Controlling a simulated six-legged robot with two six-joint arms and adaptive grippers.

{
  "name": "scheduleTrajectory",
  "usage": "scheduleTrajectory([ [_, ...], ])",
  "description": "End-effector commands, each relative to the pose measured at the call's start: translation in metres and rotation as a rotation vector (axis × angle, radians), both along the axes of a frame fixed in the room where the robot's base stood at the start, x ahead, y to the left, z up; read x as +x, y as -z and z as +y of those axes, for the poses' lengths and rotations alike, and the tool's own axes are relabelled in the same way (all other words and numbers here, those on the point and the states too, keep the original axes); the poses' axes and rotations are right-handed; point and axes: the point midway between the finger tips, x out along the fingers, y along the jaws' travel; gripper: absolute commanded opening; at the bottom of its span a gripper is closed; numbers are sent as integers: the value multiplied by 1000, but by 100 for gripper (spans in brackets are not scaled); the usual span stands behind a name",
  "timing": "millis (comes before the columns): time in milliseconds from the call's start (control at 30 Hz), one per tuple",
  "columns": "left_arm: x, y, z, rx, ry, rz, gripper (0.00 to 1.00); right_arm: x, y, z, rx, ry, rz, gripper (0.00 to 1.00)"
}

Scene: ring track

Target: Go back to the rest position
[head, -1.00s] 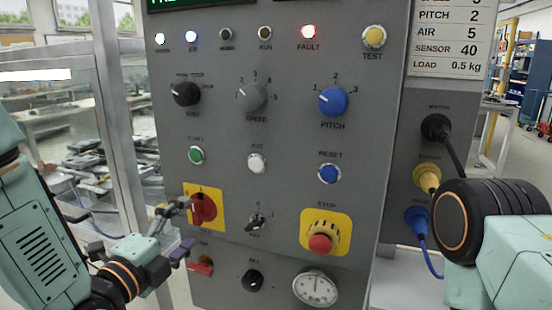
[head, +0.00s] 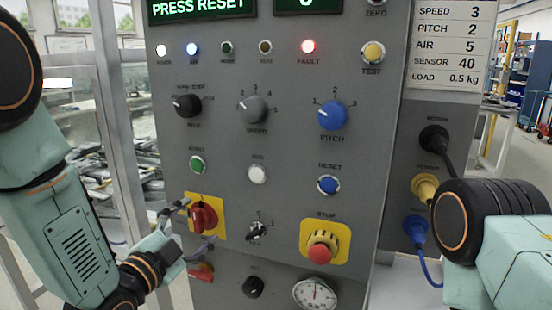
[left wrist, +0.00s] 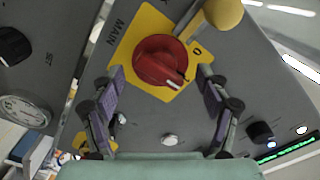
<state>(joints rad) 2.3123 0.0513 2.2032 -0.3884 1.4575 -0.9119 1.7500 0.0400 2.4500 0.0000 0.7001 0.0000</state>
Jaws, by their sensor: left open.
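My left gripper (head: 193,228) is in front of the lower left of the grey control panel, by the red rotary main switch (head: 203,218) on its yellow plate. In the left wrist view my gripper (left wrist: 161,75) is open, with its purple finger pads apart. The red main switch (left wrist: 160,60) shows between and beyond the fingertips, and nothing is held. I cannot tell whether a finger touches the switch. My right arm comes in at the right edge, but its gripper is out of view.
The control panel (head: 280,185) fills the middle, with knobs, buttons and a red stop button (head: 320,252). Its display (head: 200,7) reads PRESS RESET, and the FAULT lamp (head: 308,46) glows red. Plugged cables (head: 418,230) hang at right. A glass-walled frame stands at left.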

Motion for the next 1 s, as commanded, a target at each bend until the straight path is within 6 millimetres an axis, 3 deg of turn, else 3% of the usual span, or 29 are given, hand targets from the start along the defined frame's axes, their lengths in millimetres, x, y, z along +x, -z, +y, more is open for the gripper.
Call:
scheduleTrajectory([
  [1000,1,-2,3,-792,-1,288,75,0,-11,0,0,0,0,51],
])
